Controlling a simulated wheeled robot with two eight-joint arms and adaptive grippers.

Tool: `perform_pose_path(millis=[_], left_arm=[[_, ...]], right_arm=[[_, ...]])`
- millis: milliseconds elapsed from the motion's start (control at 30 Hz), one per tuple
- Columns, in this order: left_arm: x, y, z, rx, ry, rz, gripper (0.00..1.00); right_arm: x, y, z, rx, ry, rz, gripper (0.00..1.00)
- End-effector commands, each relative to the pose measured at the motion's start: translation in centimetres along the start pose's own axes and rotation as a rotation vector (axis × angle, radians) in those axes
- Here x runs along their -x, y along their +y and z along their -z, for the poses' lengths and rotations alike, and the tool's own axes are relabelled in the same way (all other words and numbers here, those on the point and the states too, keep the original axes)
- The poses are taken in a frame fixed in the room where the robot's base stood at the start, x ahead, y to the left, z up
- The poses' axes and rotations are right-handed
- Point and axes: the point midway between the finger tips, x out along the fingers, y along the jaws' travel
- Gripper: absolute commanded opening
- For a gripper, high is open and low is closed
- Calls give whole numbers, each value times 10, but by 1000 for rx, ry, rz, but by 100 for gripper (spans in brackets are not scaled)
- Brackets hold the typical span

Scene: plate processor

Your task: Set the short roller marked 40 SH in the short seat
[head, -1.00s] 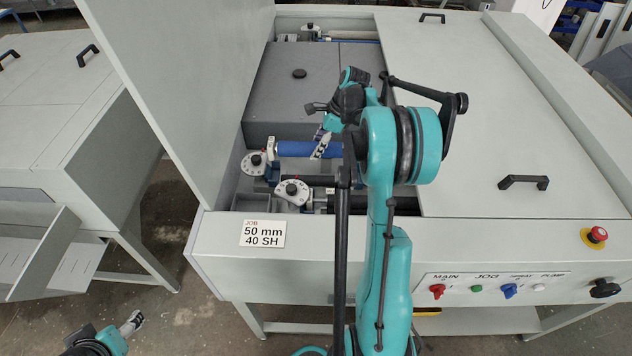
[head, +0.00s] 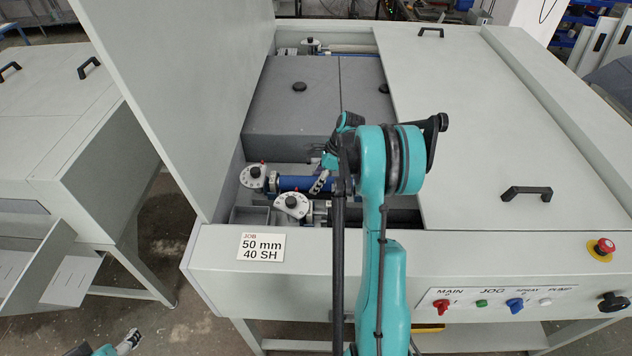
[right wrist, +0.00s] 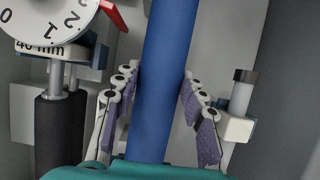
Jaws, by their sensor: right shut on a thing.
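The blue roller (head: 296,183) lies roughly level inside the open machine, its left end beside the rear white dial (head: 253,176). My right gripper (head: 321,182) is shut around its middle. In the right wrist view the roller (right wrist: 160,75) runs upright between the two padded fingers (right wrist: 156,115). The arm hides its right end, and its marking does not show. I cannot tell whether it rests in a seat. A second white dial (head: 292,206) stands nearer. My left gripper (head: 130,340) is at the bottom left, clear of the machine; its fingers are too small to judge.
The raised cover (head: 185,80) stands at the left of the opening. Grey blocks (head: 300,110) fill the space behind the roller. A closed lid (head: 470,130) covers the right side. The front wall carries a job card (head: 261,246) reading 50 mm, 40 SH, and switches (head: 514,304).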

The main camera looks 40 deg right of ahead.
Motion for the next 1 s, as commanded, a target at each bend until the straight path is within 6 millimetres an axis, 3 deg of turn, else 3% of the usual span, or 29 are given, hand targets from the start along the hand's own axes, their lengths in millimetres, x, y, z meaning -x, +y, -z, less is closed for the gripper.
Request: perform_pose_path(millis=[333, 367, 400, 433, 767, 867, 1000], left_arm=[[-5, 0, -4, 0, 0, 0, 64], [-4, 0, -3, 0, 0, 0, 64], [-4, 0, -3, 0, 0, 0, 64], [-4, 0, -3, 0, 0, 0, 64], [-2, 0, -2, 0, 0, 0, 64], [3, 0, 2, 0, 0, 0, 64], [7, 0, 5, 0, 0, 0, 64]], right_arm=[[-6, 0, 2, 0, -1, 0, 0], [-6, 0, 2, 0, 0, 0, 49], [-5, 0, 2, 0, 0, 0, 60], [-5, 0, 2, 0, 0, 0, 62], [-3, 0, 1, 0, 0, 0, 62], [6, 0, -1, -1, 0, 0, 62], [34, 0, -1, -2, 0, 1, 62]])
